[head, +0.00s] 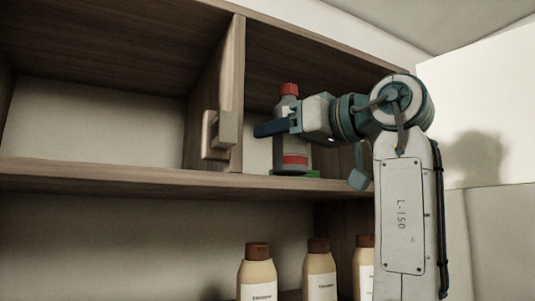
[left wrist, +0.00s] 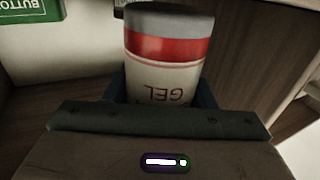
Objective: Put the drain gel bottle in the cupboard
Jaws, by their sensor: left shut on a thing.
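The drain gel bottle (head: 292,160) is grey with a red cap and a red band. It is upright in the right upper compartment of the wooden cupboard (head: 110,173), at or just above the shelf; I cannot tell if its base touches. My left gripper (head: 284,126) is shut on the bottle's upper part, its arm coming from the right side of the head view. In the left wrist view, the bottle (left wrist: 168,75) sits between the jaws, its "GEL" lettering upside down. My right gripper is not in view.
A green item (head: 311,173) lies on the shelf by the bottle's base; a green label (left wrist: 28,10) shows in the left wrist view. A wooden handle-like block (head: 219,135) is on the divider (head: 235,75). Bottles with brown caps (head: 257,275) stand below. The left compartment looks empty.

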